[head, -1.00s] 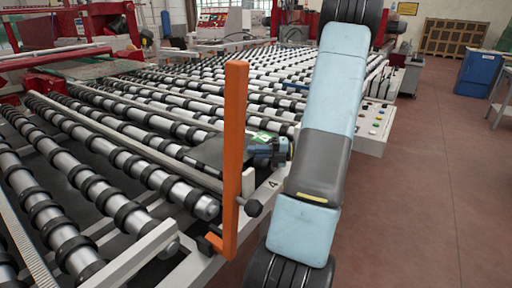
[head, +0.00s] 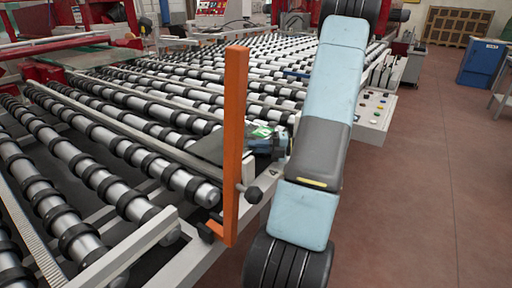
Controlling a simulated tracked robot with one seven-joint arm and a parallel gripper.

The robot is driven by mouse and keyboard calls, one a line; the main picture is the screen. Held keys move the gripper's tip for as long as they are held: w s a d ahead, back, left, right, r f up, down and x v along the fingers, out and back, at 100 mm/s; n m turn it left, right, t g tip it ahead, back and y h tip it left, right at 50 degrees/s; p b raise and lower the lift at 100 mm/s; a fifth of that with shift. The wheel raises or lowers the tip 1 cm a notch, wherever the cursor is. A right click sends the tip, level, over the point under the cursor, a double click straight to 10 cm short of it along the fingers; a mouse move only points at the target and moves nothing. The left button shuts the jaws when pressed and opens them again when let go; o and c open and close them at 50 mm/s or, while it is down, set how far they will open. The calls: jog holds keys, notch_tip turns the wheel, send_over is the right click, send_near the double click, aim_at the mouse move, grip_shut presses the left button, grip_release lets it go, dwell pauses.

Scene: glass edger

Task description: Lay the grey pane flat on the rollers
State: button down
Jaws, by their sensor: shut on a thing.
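The grey pane (head: 208,148) is a dark, flat sheet over the near right edge of the rollers (head: 150,177). It looks about level. My gripper (head: 252,142) is at the pane's right side and shut on it; an orange post hides part of the pane and of the grip. A green and white label (head: 262,132) shows at the gripper. I cannot tell whether the pane touches the rollers or hangs just above them.
The upright orange post (head: 235,150) stands at the table's near edge, close in front of the pane. A control box with buttons (head: 372,122) is right of my arm. A blue cabinet (head: 482,63) stands far right. Red machinery (head: 80,20) is at the back left. The floor at right is clear.

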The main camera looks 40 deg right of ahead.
jog(key=shift+f, duration=0.55)
dwell(0.6)
jog(key=c, duration=1.1)
grip_release()
jog(key=shift+c, duration=0.2)
jog(key=shift+f, duration=0.2)
jog(key=shift+s+d, duration=0.1)
jog(key=shift+d, duration=0.05)
jog(key=shift+v, duration=5.3)
jog(key=shift+r, duration=0.15)
